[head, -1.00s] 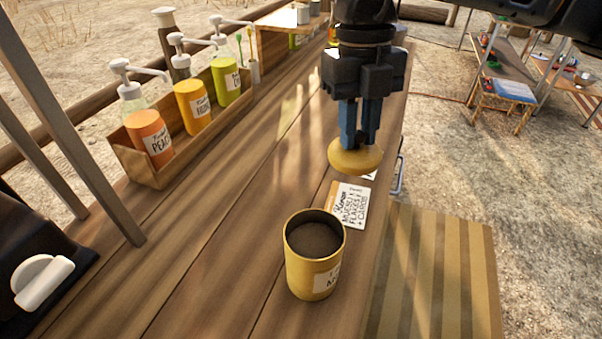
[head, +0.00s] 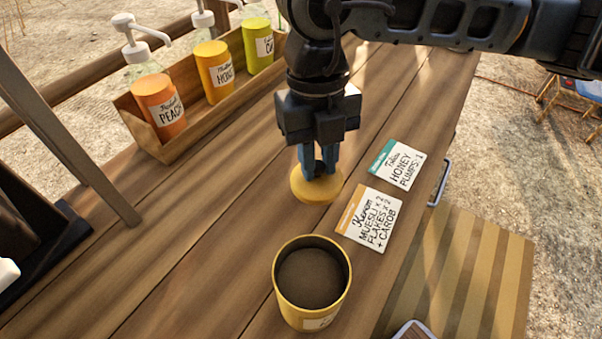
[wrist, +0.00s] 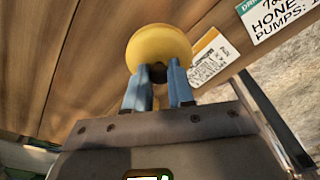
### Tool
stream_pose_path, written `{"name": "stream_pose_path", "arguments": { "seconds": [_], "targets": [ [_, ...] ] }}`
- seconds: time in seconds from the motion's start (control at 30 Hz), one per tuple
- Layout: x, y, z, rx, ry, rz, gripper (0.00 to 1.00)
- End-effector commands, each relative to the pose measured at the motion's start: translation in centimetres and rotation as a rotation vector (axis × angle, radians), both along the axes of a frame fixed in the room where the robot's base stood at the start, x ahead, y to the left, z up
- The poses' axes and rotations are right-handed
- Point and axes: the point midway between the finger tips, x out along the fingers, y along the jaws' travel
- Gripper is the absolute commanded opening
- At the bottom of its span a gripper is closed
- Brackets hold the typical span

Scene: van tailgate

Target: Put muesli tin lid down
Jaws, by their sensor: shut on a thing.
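The muesli tin (head: 312,285) is yellow and stands upright and open on the wooden counter, dark inside, its label mostly cut off from view. My gripper (head: 318,168) points down behind the tin, with its blue fingers shut on the yellow round lid (head: 310,190). The lid is level and low over the counter, left of the order cards; I cannot tell whether it touches the wood. In the wrist view the lid (wrist: 158,50) sits at the tips of the fingers (wrist: 157,75), which hide its knob partly.
Two order cards, honey (head: 396,164) and muesli (head: 369,217), lie right of the lid. A wooden rack (head: 165,148) with peach, honey and green pump bottles stands at the left. Bare counter lies between rack and tin. The counter's edge is at the right.

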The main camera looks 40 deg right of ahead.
Motion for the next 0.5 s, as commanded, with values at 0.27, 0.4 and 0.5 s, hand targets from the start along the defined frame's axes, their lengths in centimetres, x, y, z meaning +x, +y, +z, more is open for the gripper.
{"name": "stream_pose_path", "arguments": {
  "seconds": [0.27,0.4,0.5],
  "targets": [
    [2.0,1.6,-1.7,0.001,0.001,-0.001,0.00],
    [2.0,1.6,-3.4,0.002,0.003,-0.002,0.00],
    [2.0,1.6,-4.7,0.002,0.003,-0.002,0.00]
  ]
}}
